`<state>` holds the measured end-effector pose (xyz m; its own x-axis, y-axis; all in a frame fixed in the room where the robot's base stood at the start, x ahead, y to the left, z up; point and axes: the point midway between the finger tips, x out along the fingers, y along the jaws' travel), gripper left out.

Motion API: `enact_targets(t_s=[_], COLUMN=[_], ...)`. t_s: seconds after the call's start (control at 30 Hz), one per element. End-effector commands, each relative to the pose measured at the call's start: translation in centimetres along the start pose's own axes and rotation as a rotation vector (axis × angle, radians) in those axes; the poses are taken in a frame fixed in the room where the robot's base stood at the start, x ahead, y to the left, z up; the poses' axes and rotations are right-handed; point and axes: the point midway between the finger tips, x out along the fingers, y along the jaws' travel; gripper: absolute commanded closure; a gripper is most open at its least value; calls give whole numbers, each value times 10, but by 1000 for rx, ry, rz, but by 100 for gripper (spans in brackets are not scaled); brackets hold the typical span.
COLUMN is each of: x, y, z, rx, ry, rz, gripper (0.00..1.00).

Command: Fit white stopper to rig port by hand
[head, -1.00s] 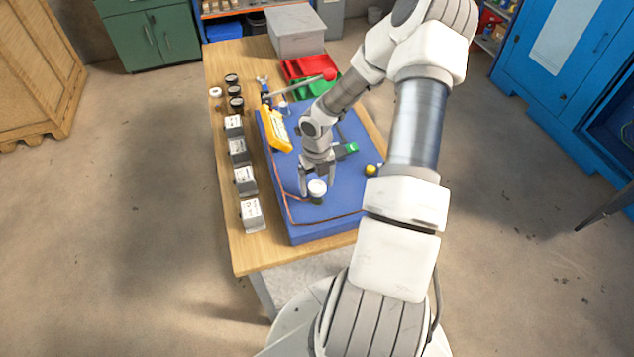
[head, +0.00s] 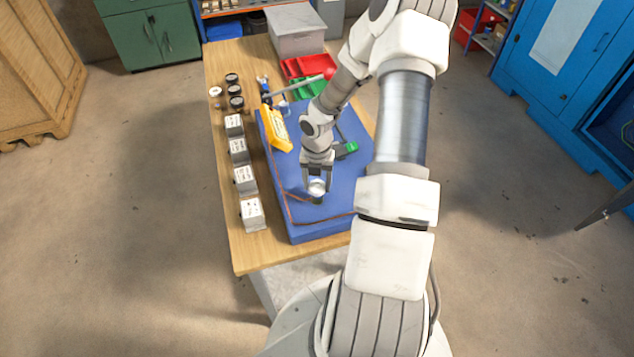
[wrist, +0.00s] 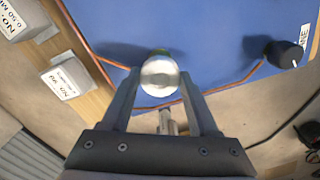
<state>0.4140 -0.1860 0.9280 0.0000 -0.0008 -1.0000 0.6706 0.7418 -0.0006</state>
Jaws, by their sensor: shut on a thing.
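The white stopper (head: 317,187) is a small round pale piece at the near part of the blue rig board (head: 290,222). My gripper (head: 317,195) comes down over it from above, with one finger on each side, and is shut on it. In the wrist view the stopper shows as a shiny round pale disc (wrist: 160,75) between the fingertips of my gripper (wrist: 160,82). The rig port under the stopper is hidden, so I cannot tell whether the stopper is seated. A short metal piece (wrist: 166,122) shows between the fingers.
Several labelled grey boxes (head: 238,150) line the table's left side, with dark round pieces (head: 235,90) behind them. A yellow device (head: 279,130), a red-ended lever (head: 328,74) and a green part (head: 351,147) are on the board. A black knob (wrist: 285,55) shows in the wrist view.

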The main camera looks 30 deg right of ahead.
Motion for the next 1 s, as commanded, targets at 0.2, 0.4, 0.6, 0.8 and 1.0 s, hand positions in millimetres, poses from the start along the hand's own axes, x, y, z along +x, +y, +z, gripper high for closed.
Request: enact_targets(t_s=[0.2, 0.4, 0.6, 0.8, 1.0], x=[0, 1, 1, 2, -7], y=[1, 1, 0, 0, 0], z=[0, 0, 0, 0, 0], rx=[599, 1184, 1184, 1181, 1180], ry=[-3, -3, 0, 1, 0], rz=[-1, 0, 1, 0, 1], gripper=[100, 100, 5, 4, 4])
